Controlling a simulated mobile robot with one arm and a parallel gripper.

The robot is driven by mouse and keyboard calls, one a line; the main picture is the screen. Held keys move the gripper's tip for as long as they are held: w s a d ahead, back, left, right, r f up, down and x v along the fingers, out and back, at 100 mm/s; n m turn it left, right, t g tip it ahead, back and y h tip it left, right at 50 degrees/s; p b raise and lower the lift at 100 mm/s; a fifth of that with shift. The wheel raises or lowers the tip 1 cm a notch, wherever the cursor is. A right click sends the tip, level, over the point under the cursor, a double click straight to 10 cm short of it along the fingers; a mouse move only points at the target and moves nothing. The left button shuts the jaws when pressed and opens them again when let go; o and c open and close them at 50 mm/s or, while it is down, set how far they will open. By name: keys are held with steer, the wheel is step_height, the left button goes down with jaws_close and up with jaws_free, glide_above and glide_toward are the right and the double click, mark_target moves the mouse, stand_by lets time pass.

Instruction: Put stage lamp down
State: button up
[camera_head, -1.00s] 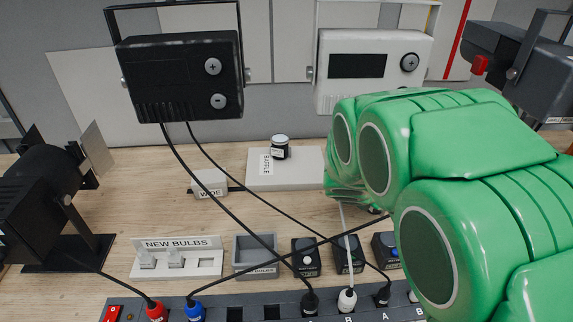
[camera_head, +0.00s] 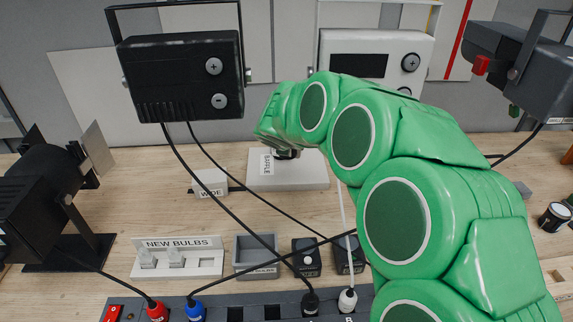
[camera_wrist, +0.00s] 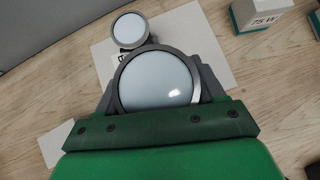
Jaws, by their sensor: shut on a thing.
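In the wrist view, the stage lamp (camera_wrist: 155,80) has a large round pale lens in a dark rim, seen from above. My gripper (camera_wrist: 158,72) is shut on it, with a grey finger on either side. A smaller round pale-topped lamp (camera_wrist: 130,30) stands just beyond it, close to the held lamp's rim. The white BAFFLE board (camera_wrist: 205,30) lies below both, and it also shows in the head view (camera_head: 312,180). In the head view, my green arm hides the gripper and most of the held lamp. Whether the held lamp touches the board cannot be told.
A WIDE block (camera_head: 209,183) lies left of the board. A NEW BULBS holder (camera_head: 178,258) and a grey bin (camera_head: 257,256) stand in front. Cables cross the bench from a hanging black unit (camera_head: 182,75). A 75 W box (camera_wrist: 262,14) stands top right in the wrist view.

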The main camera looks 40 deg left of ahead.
steer(key=shift+a+r, duration=0.55)
steer(key=shift+a, duration=0.75)
glide_toward(285, 165)
steer(key=shift+n, duration=0.4)
steer(key=shift+x, duration=2.5)
steer(key=shift+w, duration=0.15)
steer(key=o, duration=1.2)
steer(key=shift+o, duration=0.2)
steer(key=shift+r, duration=0.15)
steer(key=shift+v, duration=1.1)
steer(key=v, duration=0.9)
steer(key=shift+d+r, duration=0.25)
steer(key=shift+d, duration=0.1)
